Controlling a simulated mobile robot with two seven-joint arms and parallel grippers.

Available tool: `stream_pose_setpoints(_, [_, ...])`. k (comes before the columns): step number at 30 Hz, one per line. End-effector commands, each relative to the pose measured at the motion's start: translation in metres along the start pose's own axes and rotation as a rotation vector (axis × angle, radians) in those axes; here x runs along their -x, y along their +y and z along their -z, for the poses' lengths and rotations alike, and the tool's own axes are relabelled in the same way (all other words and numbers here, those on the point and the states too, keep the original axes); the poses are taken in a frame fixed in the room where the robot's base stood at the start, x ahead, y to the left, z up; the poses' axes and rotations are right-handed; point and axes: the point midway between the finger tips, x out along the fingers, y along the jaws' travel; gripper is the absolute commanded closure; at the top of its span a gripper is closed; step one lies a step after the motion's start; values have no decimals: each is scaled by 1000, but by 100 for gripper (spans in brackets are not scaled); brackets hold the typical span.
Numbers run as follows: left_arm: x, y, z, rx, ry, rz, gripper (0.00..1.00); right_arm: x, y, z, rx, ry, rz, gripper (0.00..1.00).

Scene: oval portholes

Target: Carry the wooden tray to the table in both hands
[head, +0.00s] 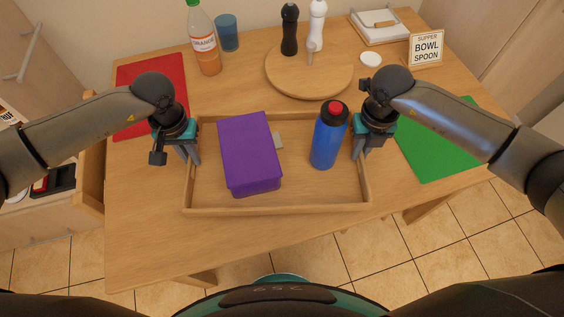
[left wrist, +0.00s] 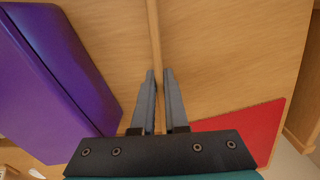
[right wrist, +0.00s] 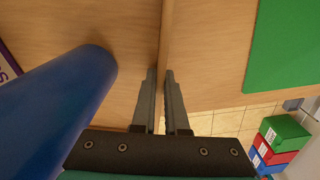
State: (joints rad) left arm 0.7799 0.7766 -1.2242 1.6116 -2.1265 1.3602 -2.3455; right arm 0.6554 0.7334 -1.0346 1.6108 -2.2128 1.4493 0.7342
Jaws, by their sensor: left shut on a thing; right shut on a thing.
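The wooden tray (head: 300,207) is at the front of the table, level, with its near edge close to the table's front edge. I cannot tell whether it rests on the top or hangs just above it. It holds a purple box (head: 250,152) and a blue bottle with a red cap (head: 326,140), which stands upright. My left gripper (head: 191,158) is shut on the tray's left wall, which also shows between the fingers in the left wrist view (left wrist: 155,40). My right gripper (head: 360,155) is shut on the right wall, seen in the right wrist view (right wrist: 165,40).
The wooden table (head: 140,225) has a red mat (head: 135,75) left and a green mat (head: 435,150) right. Behind the tray are a round board (head: 310,85) with two mills, an orange bottle (head: 205,45), a blue cup (head: 227,33) and a sign (head: 425,48).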

Motion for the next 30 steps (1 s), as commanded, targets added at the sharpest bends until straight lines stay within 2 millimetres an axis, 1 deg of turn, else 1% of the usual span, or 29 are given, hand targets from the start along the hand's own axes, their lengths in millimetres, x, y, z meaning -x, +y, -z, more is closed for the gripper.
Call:
stream_pose_setpoints(18, [1, 1, 1, 0, 3, -2, 100, 1, 1, -1, 0, -2, -2, 100])
stream_pose_setpoints(30, [-8, 1, 1, 0, 3, -2, 100, -8, 1, -1, 0, -2, -2, 100])
